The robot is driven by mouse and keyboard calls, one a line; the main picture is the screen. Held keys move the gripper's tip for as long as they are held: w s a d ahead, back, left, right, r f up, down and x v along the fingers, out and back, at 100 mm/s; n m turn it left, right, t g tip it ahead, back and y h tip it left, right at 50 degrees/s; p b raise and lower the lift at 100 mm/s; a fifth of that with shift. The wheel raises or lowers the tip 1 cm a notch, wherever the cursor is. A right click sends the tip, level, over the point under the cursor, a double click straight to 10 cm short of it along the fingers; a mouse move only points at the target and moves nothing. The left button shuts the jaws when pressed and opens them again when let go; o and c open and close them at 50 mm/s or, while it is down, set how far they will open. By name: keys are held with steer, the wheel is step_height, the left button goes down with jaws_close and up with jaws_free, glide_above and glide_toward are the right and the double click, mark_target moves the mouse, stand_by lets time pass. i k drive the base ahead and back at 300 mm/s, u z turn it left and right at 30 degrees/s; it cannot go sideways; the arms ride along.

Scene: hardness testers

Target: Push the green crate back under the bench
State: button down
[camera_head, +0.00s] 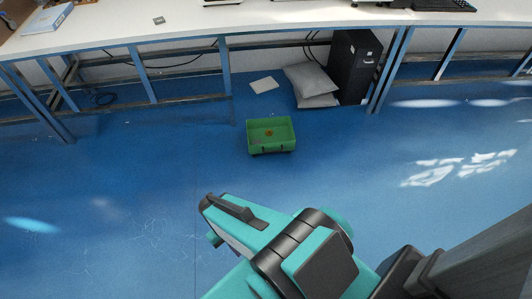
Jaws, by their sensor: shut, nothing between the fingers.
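The green crate (271,149) stands upright on the blue floor, just in front of the bench (290,17). It is open at the top, with a dark patch on its front wall and a small orange-red thing inside. The crate sits in front of the gap between two blue bench legs, nearer the left leg. My teal and dark grey arm reaches in from the lower right, its visible end below and left of the crate, apart from it in the picture. My gripper's fingers do not show.
Grey cushions or sacks (312,82) and a dark cabinet (354,66) stand under the bench, behind and right of the crate. A pale flat sheet (264,84) lies behind the crate. A blue leg (226,80) stands at left. The floor around the crate is clear.

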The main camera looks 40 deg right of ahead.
mark_target(284, 137)
steer(key=z, duration=0.05)
steer(key=i, duration=1)
steer(key=u, duration=0.05)
